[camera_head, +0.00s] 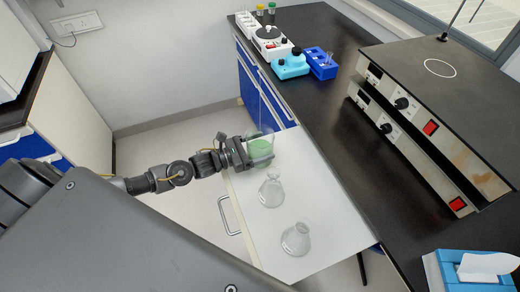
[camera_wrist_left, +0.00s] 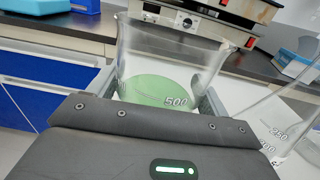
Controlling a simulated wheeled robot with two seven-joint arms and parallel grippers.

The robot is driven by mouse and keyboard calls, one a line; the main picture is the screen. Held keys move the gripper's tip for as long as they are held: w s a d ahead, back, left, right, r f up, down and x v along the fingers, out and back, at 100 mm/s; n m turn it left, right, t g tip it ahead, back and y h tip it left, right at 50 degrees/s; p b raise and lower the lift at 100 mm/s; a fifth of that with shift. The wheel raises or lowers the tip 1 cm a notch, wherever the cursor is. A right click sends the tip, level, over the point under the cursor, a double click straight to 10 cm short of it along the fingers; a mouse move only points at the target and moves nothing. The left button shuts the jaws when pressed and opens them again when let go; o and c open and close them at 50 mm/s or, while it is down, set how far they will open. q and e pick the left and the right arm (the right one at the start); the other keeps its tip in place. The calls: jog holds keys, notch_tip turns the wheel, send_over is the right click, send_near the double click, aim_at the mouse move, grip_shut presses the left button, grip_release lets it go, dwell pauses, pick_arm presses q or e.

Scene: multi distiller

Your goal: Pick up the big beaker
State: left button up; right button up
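The big beaker (camera_head: 261,147) is clear glass with green liquid in it. It is upright at the far end of the white surface. In the wrist view the beaker (camera_wrist_left: 165,75) shows a "500" mark. My left gripper (camera_head: 262,150) has its fingers on either side of the beaker, close to the glass. I cannot tell whether they press on it or whether its base touches the surface. My right gripper is not in view.
Two clear flasks, a middle one (camera_head: 271,191) and a nearer one (camera_head: 296,239), stand on the white surface (camera_head: 325,205). Stacked devices (camera_head: 430,110) with red switches stand on the black bench (camera_head: 340,95).

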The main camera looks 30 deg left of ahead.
pick_arm(q)
jog(key=c, duration=0.6)
jog(key=shift+r, duration=0.15)
notch_tip(320, 180, up, 10)
jog(key=b, duration=0.1)
dwell(0.7)
